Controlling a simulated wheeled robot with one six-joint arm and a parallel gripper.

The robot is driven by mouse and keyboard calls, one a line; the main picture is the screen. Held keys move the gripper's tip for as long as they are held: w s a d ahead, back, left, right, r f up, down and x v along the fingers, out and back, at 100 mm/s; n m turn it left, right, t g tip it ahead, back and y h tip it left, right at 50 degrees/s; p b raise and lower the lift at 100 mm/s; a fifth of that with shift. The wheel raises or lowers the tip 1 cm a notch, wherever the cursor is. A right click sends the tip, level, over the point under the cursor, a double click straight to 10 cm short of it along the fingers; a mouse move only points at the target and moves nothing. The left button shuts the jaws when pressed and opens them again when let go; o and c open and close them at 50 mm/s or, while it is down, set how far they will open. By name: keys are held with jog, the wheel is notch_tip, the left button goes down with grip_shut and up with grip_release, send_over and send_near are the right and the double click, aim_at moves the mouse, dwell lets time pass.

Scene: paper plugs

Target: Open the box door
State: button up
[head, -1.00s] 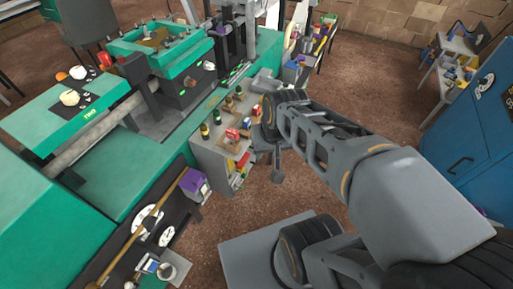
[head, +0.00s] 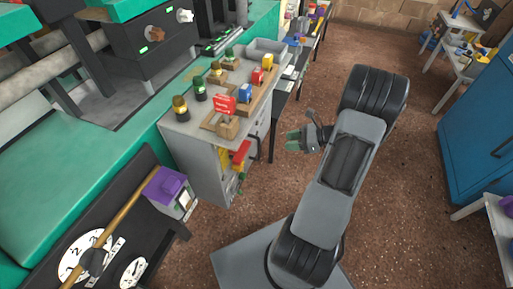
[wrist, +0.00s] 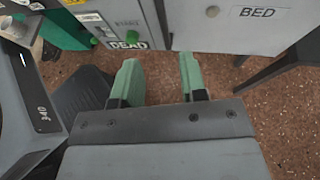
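A grey cabinet (head: 190,160) stands against the green machine in the head view. A second label there reads "DEAD". I cannot tell for sure which panel is the box door, and no door stands visibly ajar. My gripper (head: 292,141) is in the air to the right of the cabinet, apart from it. In the wrist view its two green fingers (wrist: 157,82) are spread with nothing between them, pointing toward the panels.
Coloured levers and blocks, including a red block (head: 223,104), stand on the cabinet top. Yellow and red parts (head: 240,155) are on its side. A purple-topped box (head: 172,188) sits on the dark bench at left. A blue cabinet (head: 482,135) stands at right.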

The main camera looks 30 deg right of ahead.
jog(key=b, duration=0.4)
send_over(259, 158)
jog(key=f, duration=0.5)
jog(key=shift+w+f, duration=0.15)
jog(key=shift+w, duration=0.2)
jog(key=shift+d, duration=0.1)
grip_shut()
